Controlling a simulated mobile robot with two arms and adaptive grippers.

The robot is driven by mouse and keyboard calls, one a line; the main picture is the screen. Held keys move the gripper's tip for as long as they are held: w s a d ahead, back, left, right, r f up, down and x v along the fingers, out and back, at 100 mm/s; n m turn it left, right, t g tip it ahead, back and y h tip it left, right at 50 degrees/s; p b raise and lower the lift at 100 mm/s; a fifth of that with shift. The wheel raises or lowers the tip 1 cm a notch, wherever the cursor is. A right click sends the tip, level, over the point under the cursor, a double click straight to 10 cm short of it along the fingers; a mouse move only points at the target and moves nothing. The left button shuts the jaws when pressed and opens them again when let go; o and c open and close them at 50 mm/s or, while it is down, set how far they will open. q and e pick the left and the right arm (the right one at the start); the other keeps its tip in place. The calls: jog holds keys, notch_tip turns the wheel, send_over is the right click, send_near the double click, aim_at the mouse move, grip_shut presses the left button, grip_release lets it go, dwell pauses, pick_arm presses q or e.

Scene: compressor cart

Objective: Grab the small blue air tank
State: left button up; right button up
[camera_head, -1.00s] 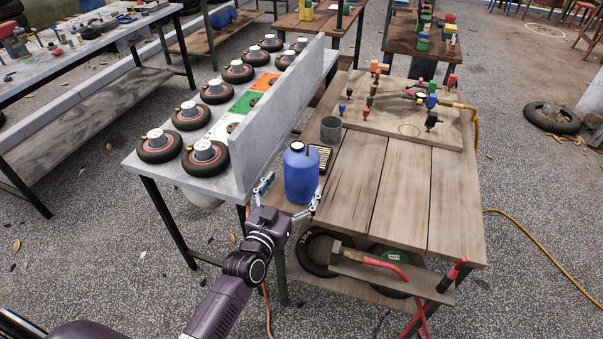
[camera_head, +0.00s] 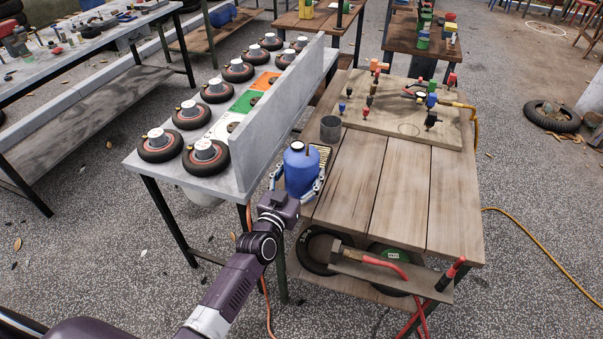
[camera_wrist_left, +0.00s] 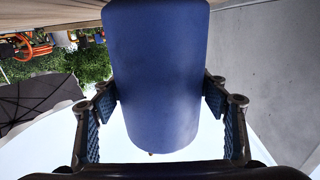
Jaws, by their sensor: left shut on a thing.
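The small blue air tank (camera_head: 301,170) stands upright at the left edge of the wooden cart top (camera_head: 405,200), beside the grey upright panel. My left gripper (camera_head: 297,188) has come in from the front left, with one finger on each side of the tank's lower body. In the left wrist view the blue tank (camera_wrist_left: 156,75) fills the space between the fingers of the left gripper (camera_wrist_left: 160,95), which are shut on it. The tank's lower front is partly hidden by the gripper in the head view. My right gripper is not in view.
A grey metal cup (camera_head: 330,128) stands just behind the tank. A wooden board (camera_head: 405,112) with valves and fittings lies at the back of the cart. A grey panel (camera_head: 278,105) rises close on the left, with several wheels on its table. The front planks are clear.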

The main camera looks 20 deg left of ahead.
pick_arm(q)
jog(key=c, duration=1)
jog(key=shift+w+r, duration=0.15)
jog(key=shift+r, duration=0.1)
jog(key=shift+c, duration=0.7)
